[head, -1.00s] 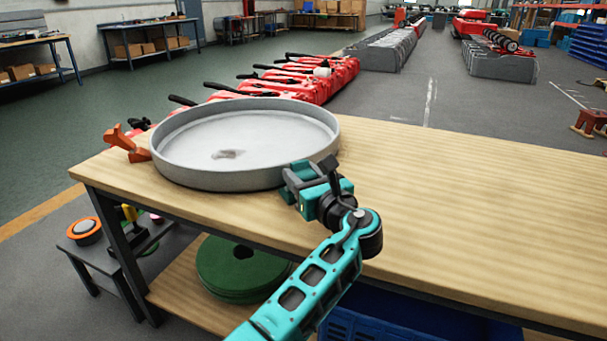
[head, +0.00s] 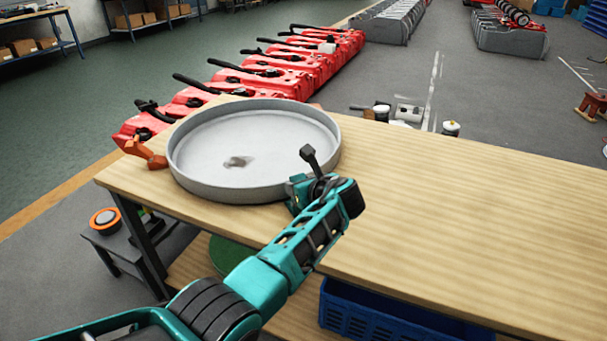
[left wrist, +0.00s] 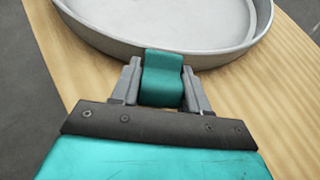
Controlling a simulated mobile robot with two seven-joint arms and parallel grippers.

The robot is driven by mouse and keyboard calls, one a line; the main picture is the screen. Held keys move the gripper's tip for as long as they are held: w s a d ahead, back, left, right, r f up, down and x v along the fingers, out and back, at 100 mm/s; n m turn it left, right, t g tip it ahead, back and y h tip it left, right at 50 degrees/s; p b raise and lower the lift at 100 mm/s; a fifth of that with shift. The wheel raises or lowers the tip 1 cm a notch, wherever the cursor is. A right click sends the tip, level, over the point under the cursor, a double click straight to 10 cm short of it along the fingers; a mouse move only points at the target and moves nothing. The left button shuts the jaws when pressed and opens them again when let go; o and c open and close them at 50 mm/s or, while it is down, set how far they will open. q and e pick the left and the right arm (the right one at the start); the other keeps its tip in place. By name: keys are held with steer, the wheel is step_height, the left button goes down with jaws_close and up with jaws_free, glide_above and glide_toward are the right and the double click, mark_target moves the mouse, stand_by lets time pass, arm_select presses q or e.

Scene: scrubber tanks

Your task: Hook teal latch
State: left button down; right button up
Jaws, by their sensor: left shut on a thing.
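The round grey tank lid (head: 187,178) lies on the wooden workbench, with a dark smudge on its floor. The teal latch (left wrist: 162,80) stands at the lid's near rim in the left wrist view, between the two grey fingers of my left gripper (left wrist: 163,92). The gripper is shut on it. The latch's upper end overlaps the outer wall of the rim; I cannot tell whether it is hooked over it. In the head view the left gripper (head: 297,190) is at the lid's near right edge, and my own arm hides most of the latch. My right gripper is not in view.
An orange latch (head: 146,153) stands at the lid's left side. The workbench (head: 460,220) is clear to the right. A blue crate (head: 390,318) and a green disc (head: 228,254) are below it. Red scrubber tanks (head: 255,82) line up behind.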

arm_select(q)
steer(key=shift+w+a+g+h+p, duration=0.3)
steer(key=shift+g+p, duration=0.2)
steer(key=shift+p, duration=0.2)
steer(key=c, duration=0.6)
jaws_free()
steer(key=shift+c, duration=0.2)
steer(key=shift+d+r, duration=0.1)
steer(key=shift+d, duration=0.05)
